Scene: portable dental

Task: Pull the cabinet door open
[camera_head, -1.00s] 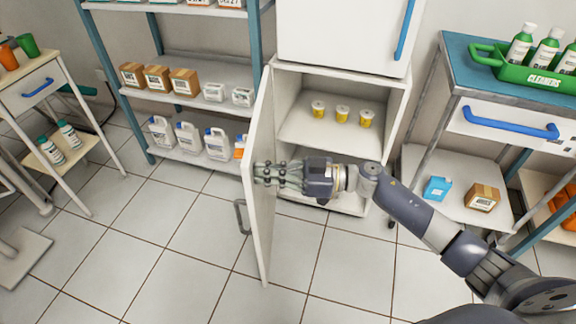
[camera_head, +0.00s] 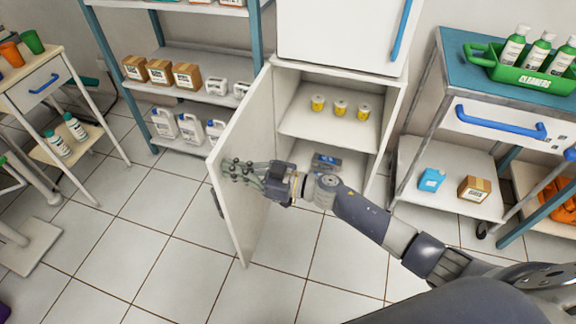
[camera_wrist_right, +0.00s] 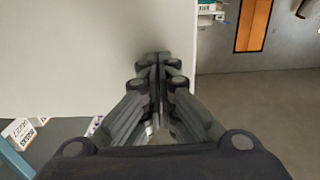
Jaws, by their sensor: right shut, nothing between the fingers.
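The white lower cabinet door (camera_head: 240,150) stands wide open, swung out to the left, with its inner face toward my right arm. Its grey handle (camera_head: 216,202) shows at the outer edge, partly hidden behind the door. The cabinet (camera_head: 388,120) is open in front, with yellow-labelled cans (camera_head: 340,107) on its shelf. My right gripper (camera_head: 236,172) is shut and empty at the door's inner face; it seems to touch it. In the right wrist view, the shut fingertips (camera_wrist_right: 158,60) are against or very near the white door panel (camera_wrist_right: 90,50). My left gripper is not in view.
A shelf rack (camera_head: 205,97) with boxes and jugs stands behind the door on the left. A blue-topped cart (camera_head: 440,65) with green bottles in a tray stands at right. The tiled floor (camera_head: 170,275) in front is clear.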

